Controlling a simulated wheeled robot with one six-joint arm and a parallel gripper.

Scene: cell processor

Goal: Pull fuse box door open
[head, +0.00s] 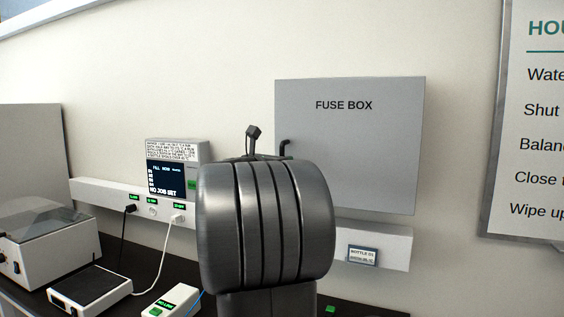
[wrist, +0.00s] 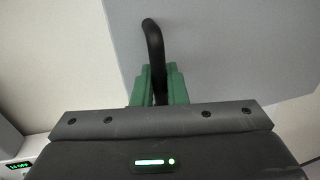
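The grey fuse box door (head: 350,140) is on the wall right of centre and looks closed. Its black handle (head: 286,147) is near the door's left edge; only the curved top shows in the head view. In the wrist view the handle (wrist: 153,45) runs down between the green finger pads of my gripper (wrist: 159,88). The pads lie close on both sides of the handle and look shut on it. The handle's lower part is hidden by my gripper. In the head view my arm hides the fingers and the door's lower left.
A control unit with a screen (head: 166,180) is on the wall left of the fuse box. A white wall rail (head: 385,243) runs below. A device with a clear lid (head: 35,240) and a small scale (head: 90,288) stand on the dark counter. A framed notice (head: 525,150) hangs at right.

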